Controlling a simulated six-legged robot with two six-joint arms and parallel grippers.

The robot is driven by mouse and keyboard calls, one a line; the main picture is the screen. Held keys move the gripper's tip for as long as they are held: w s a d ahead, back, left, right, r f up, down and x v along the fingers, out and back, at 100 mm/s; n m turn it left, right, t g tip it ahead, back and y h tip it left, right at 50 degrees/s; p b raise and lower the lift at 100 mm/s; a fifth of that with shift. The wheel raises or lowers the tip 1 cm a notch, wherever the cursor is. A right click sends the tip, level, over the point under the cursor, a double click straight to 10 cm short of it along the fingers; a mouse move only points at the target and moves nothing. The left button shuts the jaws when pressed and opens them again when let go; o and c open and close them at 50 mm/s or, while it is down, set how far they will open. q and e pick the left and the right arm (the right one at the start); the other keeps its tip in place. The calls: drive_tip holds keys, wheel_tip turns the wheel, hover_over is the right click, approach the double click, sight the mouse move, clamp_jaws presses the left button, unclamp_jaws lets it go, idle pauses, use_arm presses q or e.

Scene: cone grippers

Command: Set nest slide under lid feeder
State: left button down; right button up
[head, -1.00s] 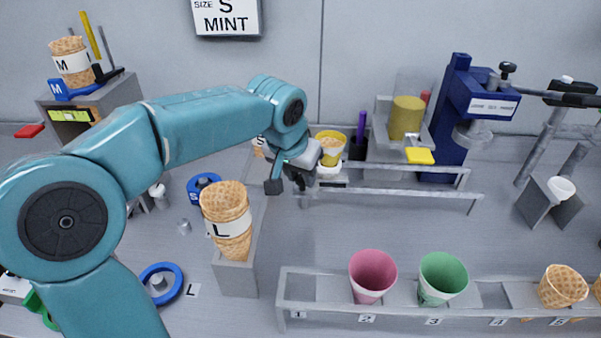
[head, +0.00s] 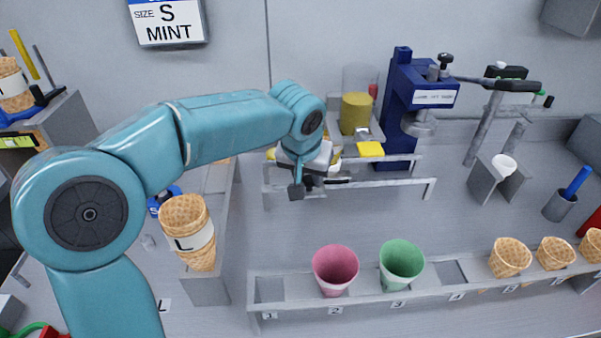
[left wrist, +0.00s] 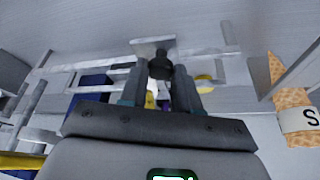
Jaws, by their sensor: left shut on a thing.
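My left gripper (head: 312,188) is at the front rail, just left of the lid feeder (head: 355,115), which holds a yellow stack in a clear tube. In the left wrist view the fingers (left wrist: 160,92) are shut on a black knob (left wrist: 160,66) in front of a grey plate (left wrist: 152,45). I take the knob to be part of the nest slide; most of the slide is hidden behind my gripper in the head view. A little yellow shows behind the gripper. Whether the slide is under the feeder cannot be told. My right gripper is not in view.
Two metal rails (head: 400,187) run to the right past the blue press (head: 410,105). A rack (head: 262,290) in front holds pink (head: 335,268) and green (head: 401,262) cups and several waffle cones. An L cone stack (head: 188,232) stands below my left arm.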

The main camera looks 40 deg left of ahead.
use_arm(q)
drive_tip(key=shift+r, duration=0.1)
drive_tip(key=c, duration=0.8)
unclamp_jaws()
drive_tip(key=p+v, duration=0.2)
drive_tip(key=v, duration=1.4)
drive_tip(key=shift+s+r, duration=0.1)
drive_tip(key=shift+r, duration=0.05)
